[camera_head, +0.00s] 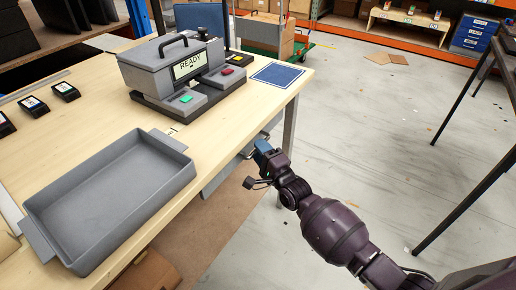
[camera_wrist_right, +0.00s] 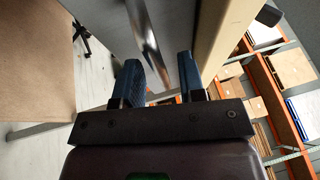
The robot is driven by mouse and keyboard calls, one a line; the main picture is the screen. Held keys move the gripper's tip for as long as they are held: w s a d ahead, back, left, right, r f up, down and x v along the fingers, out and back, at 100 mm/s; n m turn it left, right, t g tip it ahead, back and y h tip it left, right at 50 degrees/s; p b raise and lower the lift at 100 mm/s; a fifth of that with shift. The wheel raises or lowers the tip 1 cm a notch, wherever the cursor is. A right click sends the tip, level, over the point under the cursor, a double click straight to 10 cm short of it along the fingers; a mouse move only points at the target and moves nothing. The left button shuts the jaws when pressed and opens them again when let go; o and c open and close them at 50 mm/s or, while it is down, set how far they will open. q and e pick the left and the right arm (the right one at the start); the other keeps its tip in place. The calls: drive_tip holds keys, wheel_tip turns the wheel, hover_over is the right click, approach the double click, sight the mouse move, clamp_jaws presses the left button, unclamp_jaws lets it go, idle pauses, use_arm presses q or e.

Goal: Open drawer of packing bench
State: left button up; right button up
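The packing bench (camera_head: 215,133) has a pale wooden top. Its grey drawer (camera_head: 218,178) sits below the front edge and looks shut; its front is partly hidden by my right arm. My right gripper (camera_head: 262,150) is at the drawer's handle, just below the bench edge. In the right wrist view its two blue fingers (camera_wrist_right: 159,72) are apart. The shiny metal handle (camera_wrist_right: 148,40) runs between them, close to the grey drawer front (camera_wrist_right: 100,28). I cannot tell whether a finger touches the handle. My left gripper is not in view.
A grey tray (camera_head: 178,150) and a grey machine reading READY (camera_head: 160,70) stand on the bench, with a blue pad (camera_head: 277,74) by the corner. A cardboard box (camera_head: 150,272) lies below. A dark table frame (camera_head: 470,195) stands right; floor between is clear.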

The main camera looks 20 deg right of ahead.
drive_tip(key=shift+w+a+r, duration=0.1)
drive_tip(key=shift+w+a, duration=0.05)
drive_tip(key=shift+w, duration=0.4)
drive_tip(key=shift+c, duration=0.5)
clamp_jaws()
